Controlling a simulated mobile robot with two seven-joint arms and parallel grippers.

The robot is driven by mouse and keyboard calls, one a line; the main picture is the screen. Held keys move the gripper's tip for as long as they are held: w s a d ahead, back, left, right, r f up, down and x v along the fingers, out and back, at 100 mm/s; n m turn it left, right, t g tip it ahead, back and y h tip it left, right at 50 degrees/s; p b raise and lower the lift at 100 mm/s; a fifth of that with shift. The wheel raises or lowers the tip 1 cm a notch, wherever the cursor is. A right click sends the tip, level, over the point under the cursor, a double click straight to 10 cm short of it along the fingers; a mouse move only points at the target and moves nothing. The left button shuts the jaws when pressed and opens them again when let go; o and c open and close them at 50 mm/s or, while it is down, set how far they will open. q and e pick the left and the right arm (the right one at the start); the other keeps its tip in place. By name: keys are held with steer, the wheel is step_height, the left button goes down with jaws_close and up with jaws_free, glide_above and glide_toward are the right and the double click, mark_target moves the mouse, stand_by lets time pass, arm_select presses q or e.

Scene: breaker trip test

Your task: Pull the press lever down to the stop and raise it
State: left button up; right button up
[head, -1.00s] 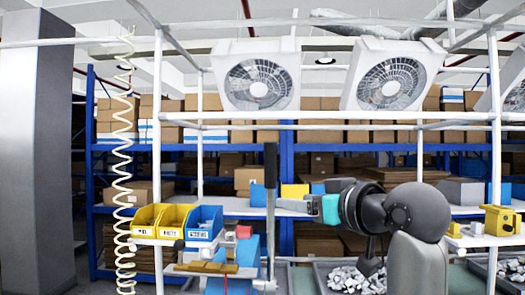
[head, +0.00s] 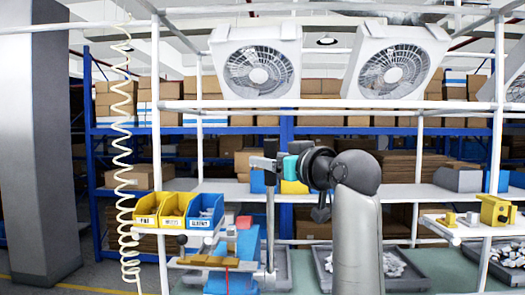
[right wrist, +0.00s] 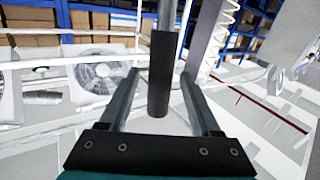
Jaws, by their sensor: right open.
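The press lever is an upright pole with a black grip (head: 270,147) at its top. It rises from the right side of the blue press (head: 247,245) on the bench. My right gripper (head: 262,162) reaches in from the right at the grip's height, its fingers pointing left. In the right wrist view, the black grip (right wrist: 161,75) stands between the two spread fingers of my right gripper (right wrist: 159,74), with gaps showing on both sides. The gripper is open. My left gripper is out of view.
Yellow bins (head: 174,209) and a blue bin (head: 205,211) stand left of the press. A grey tray of parts (head: 405,268) lies to the right. A coiled cream hose (head: 123,170) hangs at the left. White frame posts (head: 157,130) stand around the bench.

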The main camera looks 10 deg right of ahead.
steer(key=shift+p+x, duration=0.55)
steer(key=shift+x, duration=1.35)
steer(key=shift+c, duration=0.3)
jaws_close()
